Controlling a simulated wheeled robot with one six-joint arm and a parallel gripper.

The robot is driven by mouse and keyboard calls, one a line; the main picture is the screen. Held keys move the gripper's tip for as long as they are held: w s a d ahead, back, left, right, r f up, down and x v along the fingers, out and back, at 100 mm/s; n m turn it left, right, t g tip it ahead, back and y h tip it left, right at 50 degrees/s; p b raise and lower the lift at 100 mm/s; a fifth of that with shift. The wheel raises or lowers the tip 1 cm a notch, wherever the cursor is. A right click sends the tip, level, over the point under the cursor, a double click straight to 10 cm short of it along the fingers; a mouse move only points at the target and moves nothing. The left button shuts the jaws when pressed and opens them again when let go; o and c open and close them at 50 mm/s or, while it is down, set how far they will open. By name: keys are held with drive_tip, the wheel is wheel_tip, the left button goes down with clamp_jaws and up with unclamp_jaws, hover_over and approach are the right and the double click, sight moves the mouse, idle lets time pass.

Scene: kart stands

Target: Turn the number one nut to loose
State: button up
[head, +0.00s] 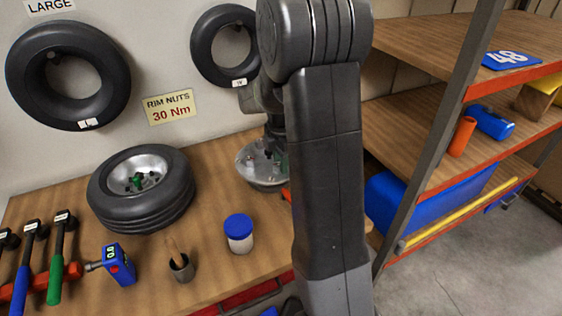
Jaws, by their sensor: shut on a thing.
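A bare silver wheel rim (250,177) lies on the wooden bench, partly hidden behind my arm. Small dark and green pieces show in its middle, too small to read any nut number. My gripper (270,152) points down into the rim's middle, mostly hidden by my arm. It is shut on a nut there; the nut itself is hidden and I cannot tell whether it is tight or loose. A second wheel with a tyre (142,190) lies left on the bench, with green and dark fittings in its hub.
Tyres (70,75) hang on the wall. Shelving (415,105) stands close right of my arm.

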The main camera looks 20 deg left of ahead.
drive_tip(key=shift+a+r+n, duration=0.1)
drive_tip(key=shift+n, duration=0.3)
drive_tip(key=shift+w, duration=0.1)
drive_tip(key=o, duration=1)
drive_tip(key=shift+r, duration=0.1)
wheel_tip(320, 180, up, 14)
drive_tip(key=shift+f+b, duration=0.2)
drive_tip(key=shift+b, duration=0.15)
drive_tip(key=shift+f, duration=0.15)
wheel_tip(320, 180, down, 14)
drive_tip(key=shift+r+p, duration=0.1)
drive_tip(key=shift+p, duration=0.25)
